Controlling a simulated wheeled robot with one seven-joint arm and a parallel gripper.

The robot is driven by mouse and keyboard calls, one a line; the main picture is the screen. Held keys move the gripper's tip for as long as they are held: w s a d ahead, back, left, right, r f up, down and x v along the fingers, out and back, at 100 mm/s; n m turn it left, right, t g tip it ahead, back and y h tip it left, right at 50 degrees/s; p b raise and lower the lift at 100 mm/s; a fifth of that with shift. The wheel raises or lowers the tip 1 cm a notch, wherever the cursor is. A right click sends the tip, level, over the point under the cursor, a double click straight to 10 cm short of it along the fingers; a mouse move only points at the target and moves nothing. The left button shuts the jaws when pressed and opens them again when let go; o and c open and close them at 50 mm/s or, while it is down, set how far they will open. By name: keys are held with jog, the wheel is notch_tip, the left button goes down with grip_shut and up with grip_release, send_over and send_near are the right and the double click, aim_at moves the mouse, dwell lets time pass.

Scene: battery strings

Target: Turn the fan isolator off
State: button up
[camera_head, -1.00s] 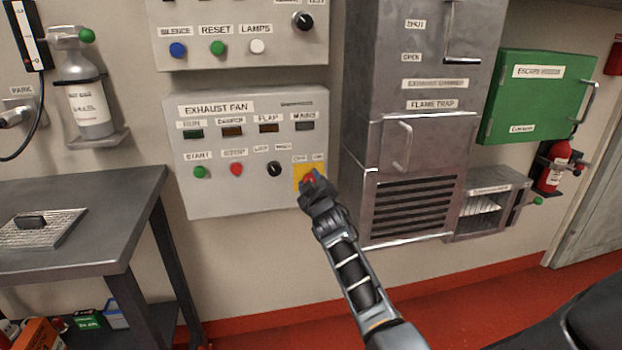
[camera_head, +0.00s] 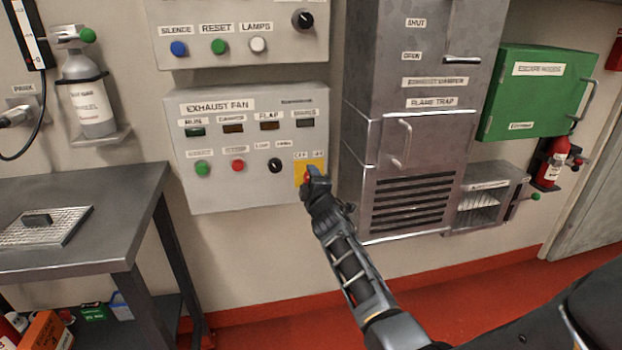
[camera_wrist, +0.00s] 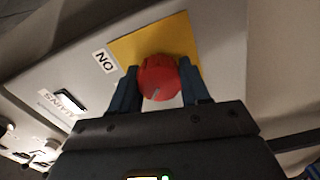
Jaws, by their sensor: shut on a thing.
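The fan isolator is a red rotary knob (camera_wrist: 160,78) on a yellow plate (camera_wrist: 186,42), in the lower right corner of the white EXHAUST FAN panel (camera_head: 245,193). OFF and ON labels sit above the plate in the head view. My gripper (camera_head: 313,180) is at the knob, its fingers closed on the knob's two sides. In the wrist view the gripper (camera_wrist: 161,90) has one dark finger on each side of the knob. A pale mark shows on the knob's face. In the head view the gripper hides much of the knob and plate.
Green, red and black controls (camera_head: 238,166) sit left of the plate on the same panel. A grey metal cabinet labelled FLAME TRAP (camera_head: 425,150) stands close on the right. A metal table (camera_head: 110,235) is at the left.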

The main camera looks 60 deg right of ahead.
jog(key=shift+a, duration=0.1)
dwell(0.3)
jog(key=o, duration=1)
jog(key=v, duration=0.7)
jog(key=shift+s+a, duration=0.25)
